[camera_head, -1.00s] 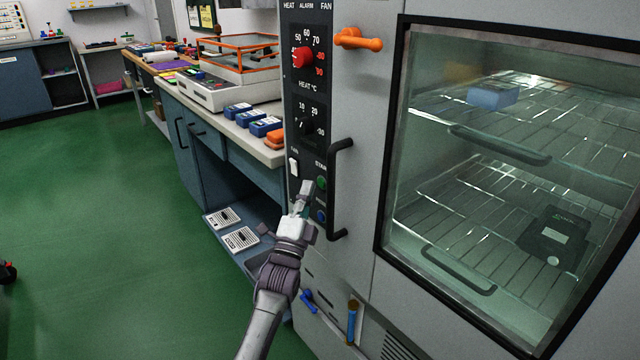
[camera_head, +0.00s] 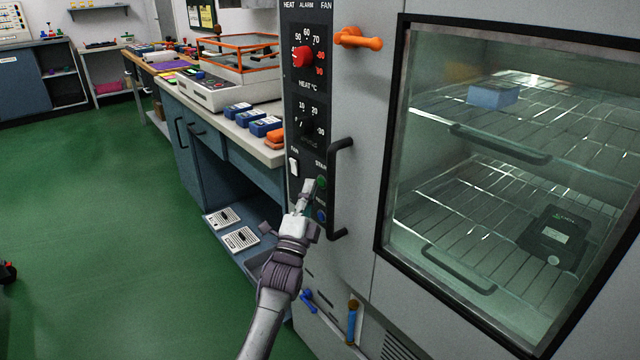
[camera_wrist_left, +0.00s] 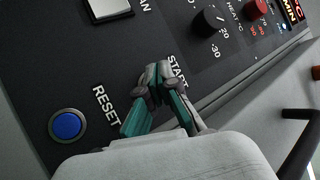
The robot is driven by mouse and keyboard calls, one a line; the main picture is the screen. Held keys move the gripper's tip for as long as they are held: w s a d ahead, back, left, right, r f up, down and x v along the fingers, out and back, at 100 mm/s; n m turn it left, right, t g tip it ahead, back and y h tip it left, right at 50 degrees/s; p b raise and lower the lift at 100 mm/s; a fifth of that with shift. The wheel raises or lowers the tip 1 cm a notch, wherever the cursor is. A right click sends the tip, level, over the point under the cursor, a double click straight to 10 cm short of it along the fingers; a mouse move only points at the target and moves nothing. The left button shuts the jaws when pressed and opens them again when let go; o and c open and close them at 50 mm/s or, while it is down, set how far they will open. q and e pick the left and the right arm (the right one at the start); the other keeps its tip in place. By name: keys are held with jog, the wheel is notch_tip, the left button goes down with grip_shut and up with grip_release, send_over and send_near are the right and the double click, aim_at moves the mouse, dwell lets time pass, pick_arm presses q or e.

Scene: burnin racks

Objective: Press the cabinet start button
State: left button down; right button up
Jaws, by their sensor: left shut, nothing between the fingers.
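The cabinet's dark control panel (camera_head: 306,145) stands upright left of the glass door. The green start button (camera_head: 321,183) sits below the fan switch, and the blue reset button (camera_head: 320,215) is under it. My left gripper (camera_head: 308,187) is shut and empty, its tips at the panel just beside the start button. In the left wrist view the fingertips (camera_wrist_left: 157,72) lie by the START label and cover the start button. The blue reset button (camera_wrist_left: 67,125) shows clear of the fingers there. I cannot tell whether the tips touch the start button. My right gripper is not in view.
A black door handle (camera_head: 335,190) stands out just right of the buttons. An orange latch (camera_head: 358,39) is higher up. A white fan rocker switch (camera_head: 293,167) is above left. A bench (camera_head: 235,130) with blue boxes stands at left; the green floor is open.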

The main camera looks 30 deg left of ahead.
pick_arm(q)
jog(key=shift+w+d, duration=0.2)
jog(key=shift+w, duration=0.3)
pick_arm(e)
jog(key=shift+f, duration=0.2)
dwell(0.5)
pick_arm(q)
jog(key=shift+s, duration=0.2)
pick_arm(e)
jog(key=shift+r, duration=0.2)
pick_arm(q)
jog(key=shift+s+a+p, duration=0.3)
jog(key=shift+s+p, duration=0.05)
jog(key=shift+s, duration=0.25)
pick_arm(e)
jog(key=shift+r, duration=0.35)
pick_arm(q)
jog(key=shift+s+a+p, duration=0.3)
jog(key=shift+s+p, duration=0.1)
jog(key=shift+s, duration=0.4)
jog(key=shift+s+a+p, duration=0.35)
jog(key=shift+s+p, duration=0.05)
jog(key=shift+s, duration=0.35)
jog(key=shift+s+a+p, duration=0.3)
jog(key=shift+s+p, duration=0.1)
jog(key=shift+s, duration=0.4)
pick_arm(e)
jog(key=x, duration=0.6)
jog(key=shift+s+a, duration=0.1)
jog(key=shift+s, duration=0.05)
